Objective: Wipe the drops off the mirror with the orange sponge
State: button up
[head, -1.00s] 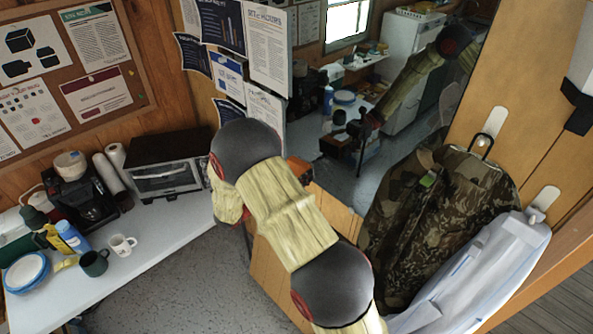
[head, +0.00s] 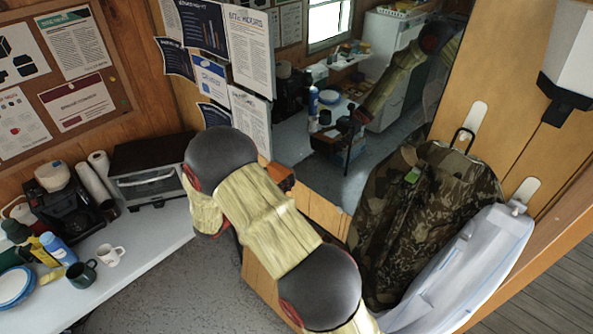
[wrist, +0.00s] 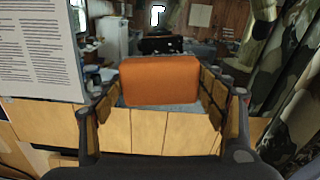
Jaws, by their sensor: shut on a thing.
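The orange sponge (wrist: 160,76) sits between the fingers of my gripper (wrist: 162,92) in the wrist view, its broad face toward the camera. My gripper is shut on it. The mirror (head: 394,132) fills the middle of the head view behind my arm and reflects the room and my arm. In the wrist view the sponge is in front of the mirror's lower part, near its bottom edge; I cannot tell whether it touches the glass. In the head view my gripper is mostly hidden behind my arm. I cannot make out any drops.
Paper sheets (head: 248,45) hang at the mirror's left edge. A camouflage jacket (head: 425,215) and pale coveralls (head: 465,265) hang close on the right. A white table (head: 135,245) with a toaster oven (head: 150,172), mugs and bottles stands left. A white dispenser (head: 572,50) is upper right.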

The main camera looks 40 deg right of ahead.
send_near(303, 156)
jog(key=shift+w+d+f, duration=0.1)
jog(key=shift+d, duration=0.85)
jog(key=shift+w+d+f, duration=0.1)
jog(key=shift+d, duration=0.9)
jog(key=shift+w+d, duration=0.15)
jog(key=shift+d, duration=0.9)
jog(key=shift+s+d, duration=0.15)
jog(key=shift+s, duration=1.85)
jog(key=shift+d, duration=0.15)
jog(key=shift+w+a+r+b, duration=0.1)
jog(key=shift+w+a+b, duration=0.1)
jog(key=shift+w, duration=0.8)
jog(key=shift+w+a+r+b, duration=0.1)
jog(key=shift+w+b, duration=0.05)
jog(key=shift+w, duration=0.85)
